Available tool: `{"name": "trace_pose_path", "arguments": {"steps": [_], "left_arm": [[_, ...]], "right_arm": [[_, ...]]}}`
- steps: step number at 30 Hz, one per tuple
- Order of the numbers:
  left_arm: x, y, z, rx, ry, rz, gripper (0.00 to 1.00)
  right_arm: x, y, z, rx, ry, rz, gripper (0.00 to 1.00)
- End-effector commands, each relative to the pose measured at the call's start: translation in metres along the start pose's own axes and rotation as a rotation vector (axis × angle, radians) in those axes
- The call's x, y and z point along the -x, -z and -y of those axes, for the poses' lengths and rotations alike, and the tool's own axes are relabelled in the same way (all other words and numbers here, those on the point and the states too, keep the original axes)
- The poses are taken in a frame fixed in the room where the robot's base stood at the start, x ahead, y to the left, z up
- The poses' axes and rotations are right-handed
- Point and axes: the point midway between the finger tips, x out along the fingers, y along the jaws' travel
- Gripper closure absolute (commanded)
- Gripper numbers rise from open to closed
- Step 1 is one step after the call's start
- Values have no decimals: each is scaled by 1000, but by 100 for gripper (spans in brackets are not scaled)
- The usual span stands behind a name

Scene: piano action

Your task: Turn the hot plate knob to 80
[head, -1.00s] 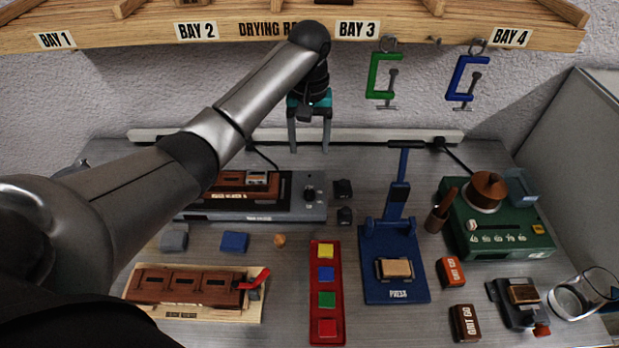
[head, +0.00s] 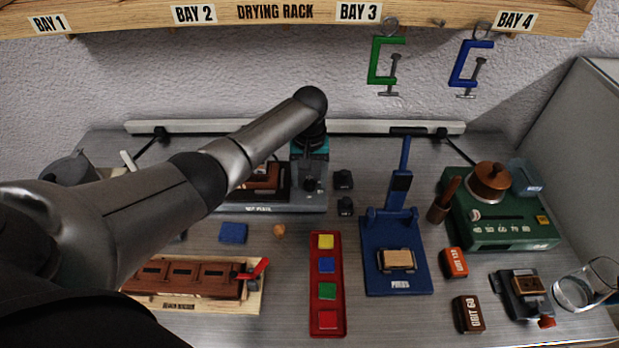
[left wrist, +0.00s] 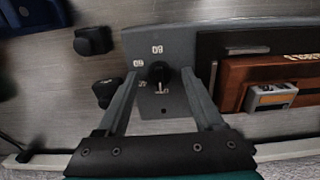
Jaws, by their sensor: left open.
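The hot plate (head: 270,209) is a grey unit at the back of the bench, left of centre. Its black knob (head: 310,186) is at the right end of its top. In the left wrist view the knob (left wrist: 158,72) shows a pale mark, with small white numbers around it that are hard to read. My left gripper (head: 310,176) is open above the knob. In the left wrist view its fingertips (left wrist: 160,75) lie on either side of the knob, and whether they touch it cannot be told. My right gripper is out of view.
A brown wooden piece (left wrist: 262,80) sits on the hot plate beside the knob. Small black blocks (head: 344,180) stand just right of it. The drying rack (head: 275,28) overhangs behind.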

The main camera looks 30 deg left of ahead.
Motion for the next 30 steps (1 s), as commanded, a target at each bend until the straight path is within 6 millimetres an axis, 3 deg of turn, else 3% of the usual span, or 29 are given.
{"name": "trace_pose_path", "arguments": {"steps": [5, 23, 30], "left_arm": [[0, 0, 0, 0, 0, 0, 31], [1, 0, 0, 0, 0, 0, 99], [1, 0, 0, -1, 0, 0, 100]], "right_arm": [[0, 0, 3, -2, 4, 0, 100], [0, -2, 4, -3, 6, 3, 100], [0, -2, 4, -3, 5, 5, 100]]}}
